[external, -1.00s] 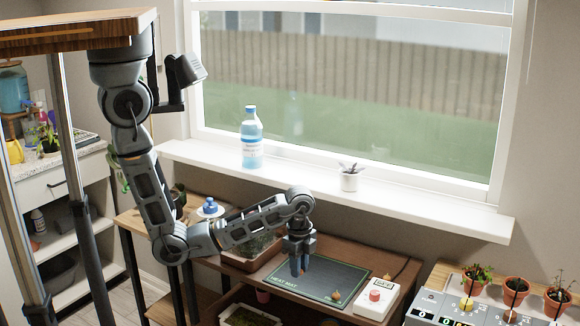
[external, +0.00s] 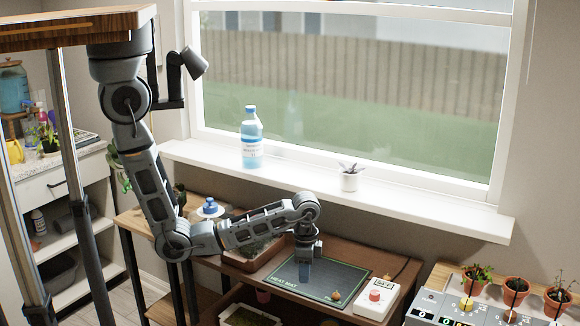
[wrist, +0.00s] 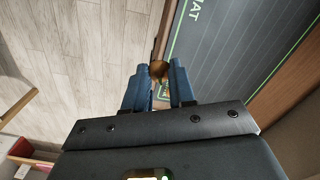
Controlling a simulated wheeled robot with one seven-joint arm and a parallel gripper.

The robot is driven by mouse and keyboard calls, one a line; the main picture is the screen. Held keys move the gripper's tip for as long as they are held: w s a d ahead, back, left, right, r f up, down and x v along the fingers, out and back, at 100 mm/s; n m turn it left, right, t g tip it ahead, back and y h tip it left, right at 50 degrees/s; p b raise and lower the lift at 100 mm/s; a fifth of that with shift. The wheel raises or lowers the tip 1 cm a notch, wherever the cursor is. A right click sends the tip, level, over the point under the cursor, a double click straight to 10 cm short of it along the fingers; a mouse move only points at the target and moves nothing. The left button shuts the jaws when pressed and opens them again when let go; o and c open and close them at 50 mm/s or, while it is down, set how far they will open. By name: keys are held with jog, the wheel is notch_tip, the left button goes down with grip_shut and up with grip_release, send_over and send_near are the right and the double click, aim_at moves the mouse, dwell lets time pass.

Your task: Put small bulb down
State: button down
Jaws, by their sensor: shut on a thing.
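The small bulb (wrist: 158,70), brown and round, is held between the tips of my gripper's blue fingers in the wrist view. My gripper (external: 305,279) points down over the left part of the dark heat mat (external: 342,276) in the external view, where the held bulb cannot be made out. The mat also shows at the upper right of the wrist view (wrist: 255,45). Another small brown bulb (external: 336,295) lies at the mat's front right. The exact gap between fingertips and mat is hard to tell.
A white box with a red knob (external: 375,296) stands right of the mat. A tray (external: 250,262) is left of my gripper. A blue-capped item (external: 210,207) stands farther left. Most of the mat's middle and back is bare. Potted seedlings (external: 515,288) stand far right.

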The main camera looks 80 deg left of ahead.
jog(key=w+a+f+n, duration=0.1)
jog(key=n, duration=0.1)
jog(key=a+f+n, duration=0.1)
jog(key=n, duration=0.1)
jog(key=shift+w+a+f, duration=0.15)
jog(key=shift+w+f, duration=0.2)
jog(key=shift+w, duration=0.05)
jog(key=shift+w+a+r, duration=0.45)
jog(key=shift+w+a, duration=0.15)
jog(key=shift+w, duration=0.05)
jog(key=w+a+r+n, duration=0.2)
jog(key=w+a+r, duration=0.3)
jog(key=a+r, duration=0.3)
jog(key=w+a+r+n, duration=0.1)
jog(key=w+a+r, duration=0.4)
jog(key=a+r, duration=0.3)
jog(key=s+a+r+n, duration=0.3)
jog(key=a+r, duration=0.5)
jog(key=r, duration=0.3)
jog(key=s+a+r+n+p, duration=0.1)
jog(key=s+a+r+n, duration=0.1)
jog(key=s+a+r, duration=0.15)
jog(key=n, duration=0.1)
send_over(281, 176)
notch_tip(281, 176, down, 9)
jog(key=shift+w+a+r, duration=0.1)
jog(key=shift+w, duration=0.05)
jog(key=shift+f, duration=1.95)
